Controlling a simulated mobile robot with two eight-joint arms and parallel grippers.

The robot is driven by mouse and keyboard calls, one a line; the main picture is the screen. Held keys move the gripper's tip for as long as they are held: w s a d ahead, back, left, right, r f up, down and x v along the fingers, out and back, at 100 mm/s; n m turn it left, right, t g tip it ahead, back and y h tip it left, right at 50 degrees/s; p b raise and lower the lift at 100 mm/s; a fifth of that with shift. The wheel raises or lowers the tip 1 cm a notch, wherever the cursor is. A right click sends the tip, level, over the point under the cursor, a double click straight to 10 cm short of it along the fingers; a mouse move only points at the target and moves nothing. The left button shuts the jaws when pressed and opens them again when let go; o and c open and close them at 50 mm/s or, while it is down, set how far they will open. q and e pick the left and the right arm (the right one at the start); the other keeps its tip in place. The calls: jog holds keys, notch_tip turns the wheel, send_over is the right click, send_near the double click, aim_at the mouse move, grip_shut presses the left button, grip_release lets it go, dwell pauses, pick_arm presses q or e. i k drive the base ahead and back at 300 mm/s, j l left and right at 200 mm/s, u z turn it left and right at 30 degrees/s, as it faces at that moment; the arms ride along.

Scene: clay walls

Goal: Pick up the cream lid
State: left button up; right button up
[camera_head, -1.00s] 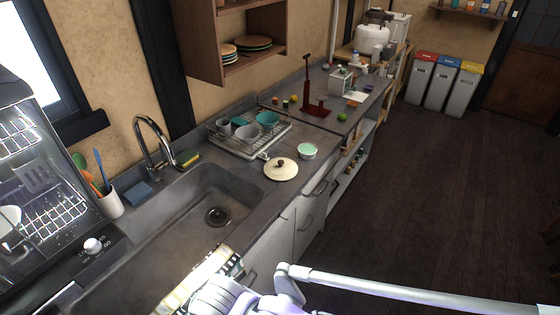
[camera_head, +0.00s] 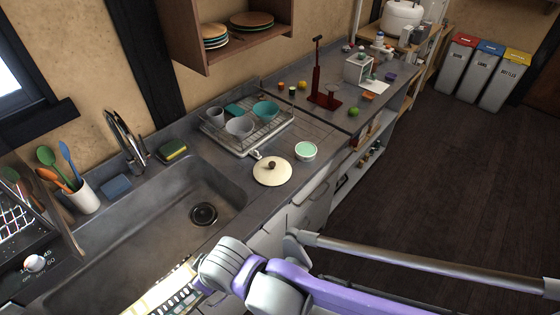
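The cream lid (camera_head: 272,172) is round with a dark brown knob on top. It lies flat on the grey counter between the sink and the cabinet edge, and nothing covers it. A white tub with a green top (camera_head: 305,151) stands just behind it to the right. A purple and grey link of one of my arms crosses the bottom of the view, below and apart from the lid. Neither gripper's fingers are in view, so their state does not show.
The sink (camera_head: 150,236) lies left of the lid. A dish rack (camera_head: 247,137) with bowls and cups stands behind it. A dark red stand (camera_head: 323,100) is farther back. The wooden wall shelf (camera_head: 190,65) overhangs the counter. Open floor (camera_head: 430,190) lies to the right.

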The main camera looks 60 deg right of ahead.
aim_at(271, 170)
jog(key=k+l, duration=0.1)
jog(key=l, duration=1.2)
jog(key=k+l, duration=0.15)
jog(key=l, duration=0.5)
